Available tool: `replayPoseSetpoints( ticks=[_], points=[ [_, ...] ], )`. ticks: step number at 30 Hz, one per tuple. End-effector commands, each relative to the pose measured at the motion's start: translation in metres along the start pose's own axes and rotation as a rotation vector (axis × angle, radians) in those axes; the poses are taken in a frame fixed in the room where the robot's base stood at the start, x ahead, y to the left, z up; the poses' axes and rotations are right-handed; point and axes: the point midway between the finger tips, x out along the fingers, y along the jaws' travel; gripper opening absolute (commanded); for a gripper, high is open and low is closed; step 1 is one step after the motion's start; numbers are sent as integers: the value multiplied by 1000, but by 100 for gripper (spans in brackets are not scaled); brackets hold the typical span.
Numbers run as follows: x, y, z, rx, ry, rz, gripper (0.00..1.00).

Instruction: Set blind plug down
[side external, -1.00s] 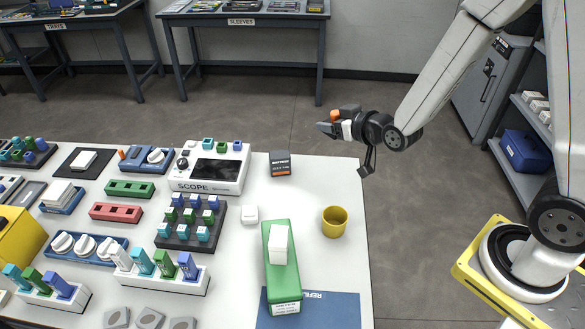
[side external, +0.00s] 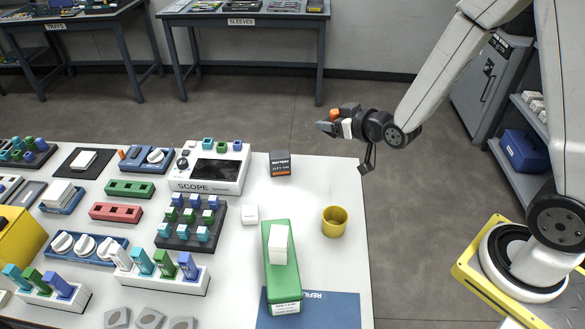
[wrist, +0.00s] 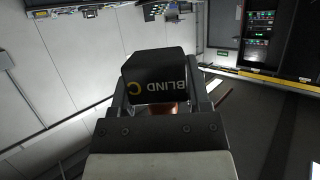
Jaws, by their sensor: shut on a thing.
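The blind plug (wrist: 160,75) is a black block with BLIND and a yellow ring mark printed on it, seen upside down in the wrist view. My gripper (wrist: 160,104) is shut on it, one finger on each side. Something reddish shows below the block between the fingers. In the side external view, my gripper (side external: 338,126) is held in the air beyond the white table's (side external: 312,185) back right corner, pointing left, with dark, orange and white parts at its end. The plug's outline is hard to make out there.
Near the corner stand a black battery box (side external: 280,164), a yellow cup (side external: 334,222) and a SCOPE unit (side external: 210,170). A green case (side external: 281,270) with a white block on top lies partly on a blue mat (side external: 335,310). Bare tabletop shows between the battery box and the cup.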

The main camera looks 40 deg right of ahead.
Motion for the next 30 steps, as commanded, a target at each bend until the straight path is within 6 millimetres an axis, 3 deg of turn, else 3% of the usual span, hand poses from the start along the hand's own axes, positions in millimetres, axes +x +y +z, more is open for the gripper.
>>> replayPoseSetpoints(
  ticks=[17, 30],
  points=[
    [40, 54, 29, -74, -2, -183, 2],
    [46, 105, 81, -147, -1, -363, 2]
  ],
)
